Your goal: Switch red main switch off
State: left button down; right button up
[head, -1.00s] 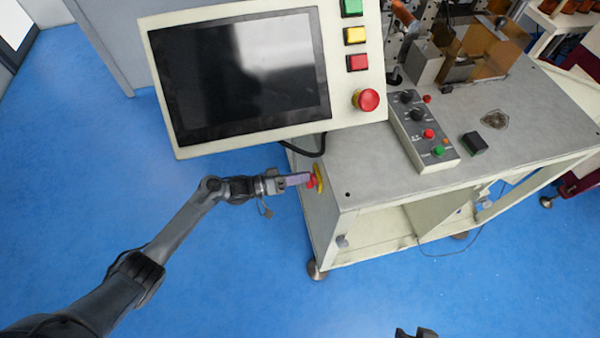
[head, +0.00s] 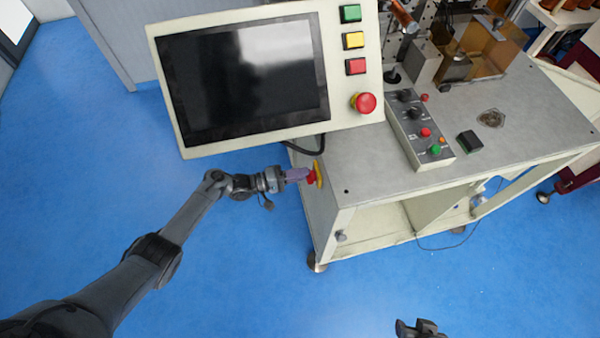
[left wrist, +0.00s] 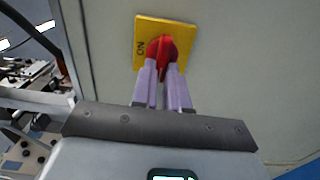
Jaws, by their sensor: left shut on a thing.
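The red main switch (head: 312,175) sits on a yellow plate (head: 319,173) on the left side panel of the machine table. In the left wrist view the red knob (left wrist: 162,48) stands out from the yellow plate (left wrist: 184,33), and "ON" is printed at the plate's left. My left gripper (head: 306,175) is shut on the knob. Its two pale purple fingers (left wrist: 162,75) are on either side of the knob's handle, with a narrow gap between them. My right gripper (head: 417,326) shows only partly at the bottom edge of the head view, away from the machine.
A screen panel (head: 240,80) with green, yellow and red buttons and a red mushroom button (head: 363,103) hangs above my left arm. A control box (head: 420,130) and a black block (head: 469,143) are on the tabletop (head: 390,180). Blue floor is free in front.

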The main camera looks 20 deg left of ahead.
dwell(0.5)
pick_arm(q)
jog(key=c, duration=1.1)
grip_release()
jog(key=shift+c, duration=0.2)
jog(key=shift+a, duration=0.1)
jog(key=p+v, duration=0.1)
jog(key=v, duration=0.9)
jog(key=shift+s+a, duration=0.25)
